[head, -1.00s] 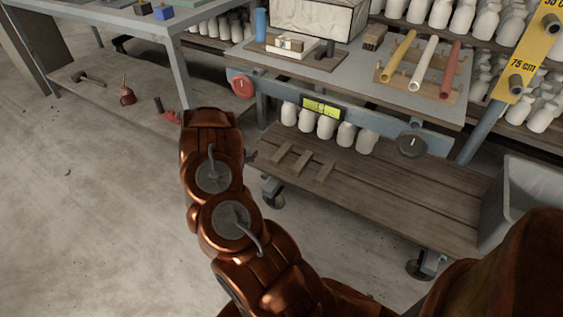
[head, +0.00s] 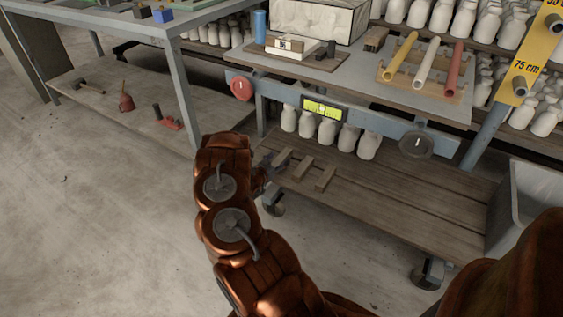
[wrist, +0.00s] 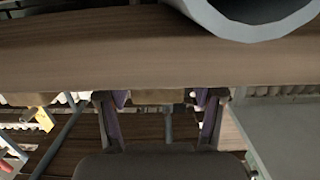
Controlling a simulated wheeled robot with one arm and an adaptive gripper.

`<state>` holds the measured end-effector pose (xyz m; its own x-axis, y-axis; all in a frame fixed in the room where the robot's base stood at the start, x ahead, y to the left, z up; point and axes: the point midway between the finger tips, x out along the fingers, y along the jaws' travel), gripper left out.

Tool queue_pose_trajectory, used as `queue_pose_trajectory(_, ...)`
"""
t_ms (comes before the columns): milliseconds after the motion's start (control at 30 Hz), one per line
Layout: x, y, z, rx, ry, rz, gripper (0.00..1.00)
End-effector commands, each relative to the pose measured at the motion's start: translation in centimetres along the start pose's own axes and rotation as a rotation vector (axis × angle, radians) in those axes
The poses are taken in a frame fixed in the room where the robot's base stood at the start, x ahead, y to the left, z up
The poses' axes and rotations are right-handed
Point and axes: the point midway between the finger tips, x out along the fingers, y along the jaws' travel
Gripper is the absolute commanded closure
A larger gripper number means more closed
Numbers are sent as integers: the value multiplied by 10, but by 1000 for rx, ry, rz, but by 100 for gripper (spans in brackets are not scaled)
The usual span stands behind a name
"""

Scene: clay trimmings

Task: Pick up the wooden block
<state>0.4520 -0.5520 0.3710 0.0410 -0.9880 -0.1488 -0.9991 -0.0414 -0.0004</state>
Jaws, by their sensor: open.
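A small brown block (head: 375,39), which looks like wood, sits on the upper tabletop beside the large pale wrapped block in the head view. Short wooden strips (head: 325,179) lie on the lower plank shelf. My gripper (head: 271,166) is small and partly hidden behind my arm in the head view, at the left end of that shelf, near the strips. In the wrist view my gripper (wrist: 162,103) has its two fingers spread apart. A tan wooden edge shows between and behind the fingertips; I cannot tell what it belongs to. No block is clearly held.
The plank shelf (head: 400,206) is part of a wheeled cart, with white bottles under its top. A grey bin (head: 535,205) stands at the right. In the wrist view a wide wooden board (wrist: 100,55) and a grey round rim (wrist: 250,30) are close. Open floor lies left.

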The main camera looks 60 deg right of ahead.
Motion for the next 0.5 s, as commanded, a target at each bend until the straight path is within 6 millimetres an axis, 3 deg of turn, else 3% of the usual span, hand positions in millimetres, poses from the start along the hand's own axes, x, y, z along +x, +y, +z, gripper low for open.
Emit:
queue_pose_trajectory(200,26,1,3,0,1,-1,33)
queue_pose_trajectory(433,27,1,2,0,0,-2,33)
queue_pose_trajectory(500,27,1,2,0,0,-2,41)
